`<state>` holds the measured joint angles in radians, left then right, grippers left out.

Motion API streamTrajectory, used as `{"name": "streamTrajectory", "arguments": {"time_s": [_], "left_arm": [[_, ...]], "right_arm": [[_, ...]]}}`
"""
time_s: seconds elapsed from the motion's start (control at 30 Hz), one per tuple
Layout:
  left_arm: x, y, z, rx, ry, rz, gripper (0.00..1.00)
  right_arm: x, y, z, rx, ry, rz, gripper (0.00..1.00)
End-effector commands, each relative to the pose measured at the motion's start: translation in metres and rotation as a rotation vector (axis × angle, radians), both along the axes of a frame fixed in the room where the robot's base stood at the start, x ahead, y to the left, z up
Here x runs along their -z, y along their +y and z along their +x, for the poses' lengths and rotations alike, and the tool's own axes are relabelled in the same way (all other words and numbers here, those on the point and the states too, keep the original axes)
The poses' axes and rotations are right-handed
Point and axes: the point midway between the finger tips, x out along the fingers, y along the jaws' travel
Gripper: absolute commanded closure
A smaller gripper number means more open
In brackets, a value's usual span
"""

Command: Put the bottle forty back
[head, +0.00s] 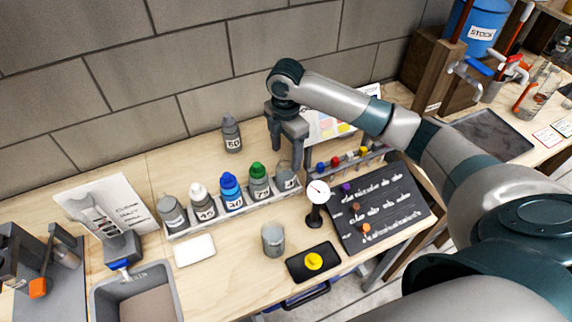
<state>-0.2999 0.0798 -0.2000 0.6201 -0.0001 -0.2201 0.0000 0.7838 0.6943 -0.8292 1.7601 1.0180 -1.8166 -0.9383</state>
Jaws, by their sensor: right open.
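A narrow white rack (216,218) on the bench holds a row of small bottles. At its right end is a grey bottle (286,178) whose label is tilted and too small to read surely; it may be the forty. My right gripper (287,154) is open, pointing down just above and behind this bottle's top. I cannot tell whether its fingers touch the bottle. Another grey bottle (231,134), labelled 60, stands upright by the wall behind the rack. My left gripper is not in view.
The rack also holds green-capped (259,178), blue-capped (231,190), white-capped (201,201) and grey (172,213) bottles.

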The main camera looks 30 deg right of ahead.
Motion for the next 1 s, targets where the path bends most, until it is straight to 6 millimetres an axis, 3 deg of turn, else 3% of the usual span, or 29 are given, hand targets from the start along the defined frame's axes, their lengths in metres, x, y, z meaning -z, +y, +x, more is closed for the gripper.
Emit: {"name": "streamTrajectory", "arguments": {"time_s": [0.3,1.0], "left_arm": [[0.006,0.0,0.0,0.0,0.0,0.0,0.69],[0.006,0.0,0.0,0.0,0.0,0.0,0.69]], "right_arm": [[-0.025,0.0,0.0,0.0,0.0,0.0,0.35],[-0.025,0.0,0.0,0.0,0.001,0.0,0.35]]}}
